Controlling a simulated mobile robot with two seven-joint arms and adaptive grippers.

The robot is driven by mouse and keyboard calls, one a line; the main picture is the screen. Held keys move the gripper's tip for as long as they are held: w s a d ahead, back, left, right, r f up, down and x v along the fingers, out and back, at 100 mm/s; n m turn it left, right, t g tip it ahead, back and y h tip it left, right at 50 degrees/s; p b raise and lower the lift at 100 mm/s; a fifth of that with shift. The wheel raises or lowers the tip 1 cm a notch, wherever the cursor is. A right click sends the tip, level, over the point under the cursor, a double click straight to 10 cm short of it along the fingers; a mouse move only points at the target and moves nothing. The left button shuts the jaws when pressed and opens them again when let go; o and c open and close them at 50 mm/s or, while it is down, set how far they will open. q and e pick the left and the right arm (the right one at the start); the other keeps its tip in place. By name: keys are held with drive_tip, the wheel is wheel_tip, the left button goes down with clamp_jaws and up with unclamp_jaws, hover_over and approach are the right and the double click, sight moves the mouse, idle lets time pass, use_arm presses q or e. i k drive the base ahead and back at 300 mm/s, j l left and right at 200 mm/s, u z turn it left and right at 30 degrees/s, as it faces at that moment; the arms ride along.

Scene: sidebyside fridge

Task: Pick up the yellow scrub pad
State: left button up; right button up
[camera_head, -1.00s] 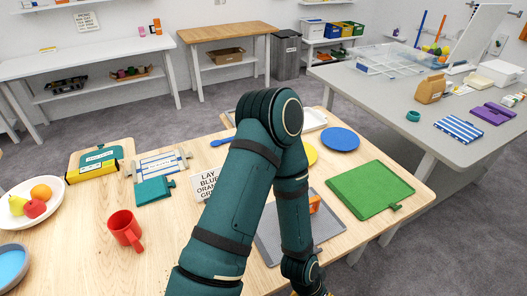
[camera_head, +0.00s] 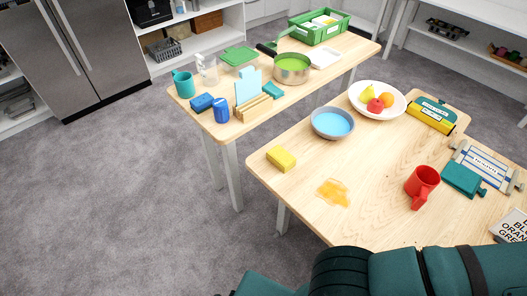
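The yellow scrub pad (camera_head: 281,158) is a small yellow block. It lies flat near the left corner of the near wooden table (camera_head: 300,203), up and left of an orange spill (camera_head: 333,192). Nothing touches it. A dark green arm of mine crosses the bottom right of the head view, below the pad and apart from it. Neither gripper shows in this view.
A blue-filled bowl (camera_head: 333,122), a white fruit plate (camera_head: 357,88) and a red mug (camera_head: 421,184) stand on the same table. A second table (camera_head: 300,91) behind holds a pot (camera_head: 291,68) and several containers. Open carpet (camera_head: 110,200) lies to the left.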

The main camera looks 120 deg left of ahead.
sight(278, 156)
drive_tip(key=k+u, duration=0.25)
drive_tip(key=k, duration=0.15)
drive_tip(key=k+j+u, duration=0.2)
drive_tip(key=k, duration=0.15)
drive_tip(key=l+u, duration=0.1)
drive_tip(key=u, duration=3.05)
drive_tip(key=k+l, duration=0.25)
drive_tip(key=l, duration=0.2)
drive_tip(key=k+l+u, duration=0.1)
drive_tip(key=k+l, duration=0.15)
drive_tip(key=l, duration=0.15)
drive_tip(key=k+l, duration=0.3)
drive_tip(key=l, duration=0.15)
drive_tip(key=i+u, duration=0.05)
